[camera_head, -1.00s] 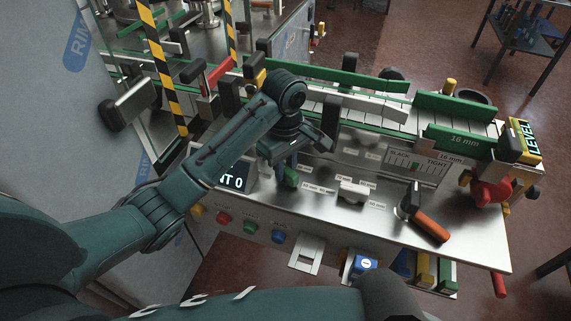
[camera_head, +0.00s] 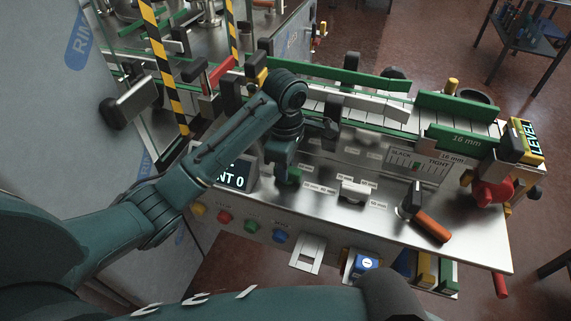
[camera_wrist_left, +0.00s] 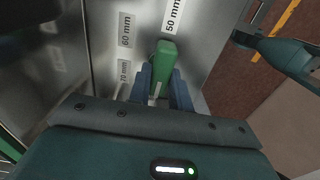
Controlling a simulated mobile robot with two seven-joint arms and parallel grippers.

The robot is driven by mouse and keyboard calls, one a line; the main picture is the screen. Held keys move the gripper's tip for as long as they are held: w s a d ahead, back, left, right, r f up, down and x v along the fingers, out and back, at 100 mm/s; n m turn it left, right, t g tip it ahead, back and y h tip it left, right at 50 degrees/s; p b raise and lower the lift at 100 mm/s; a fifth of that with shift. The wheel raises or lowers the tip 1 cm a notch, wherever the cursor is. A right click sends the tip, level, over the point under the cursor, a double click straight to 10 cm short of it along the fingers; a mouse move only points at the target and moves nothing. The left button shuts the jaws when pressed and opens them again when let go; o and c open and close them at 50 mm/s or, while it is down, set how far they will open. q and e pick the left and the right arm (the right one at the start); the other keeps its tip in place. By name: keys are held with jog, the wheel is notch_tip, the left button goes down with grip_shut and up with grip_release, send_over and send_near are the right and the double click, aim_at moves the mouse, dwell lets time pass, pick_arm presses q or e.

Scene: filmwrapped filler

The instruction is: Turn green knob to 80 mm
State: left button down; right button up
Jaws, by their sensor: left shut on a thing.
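The knob's far end lies close below the 50 mm label. No 80 mm label is readable. My right gripper is not in view.
Coloured buttons, including a blue one (camera_head: 279,236), line the front edge. A display (camera_head: 236,175) is left of the gripper. Green rails (camera_head: 337,76) run behind.

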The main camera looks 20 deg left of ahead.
pick_arm(q)
jog(key=c, duration=1.3)
grip_release()
notch_tip(320, 180, up, 13)
jog(key=shift+r, duration=0.1)
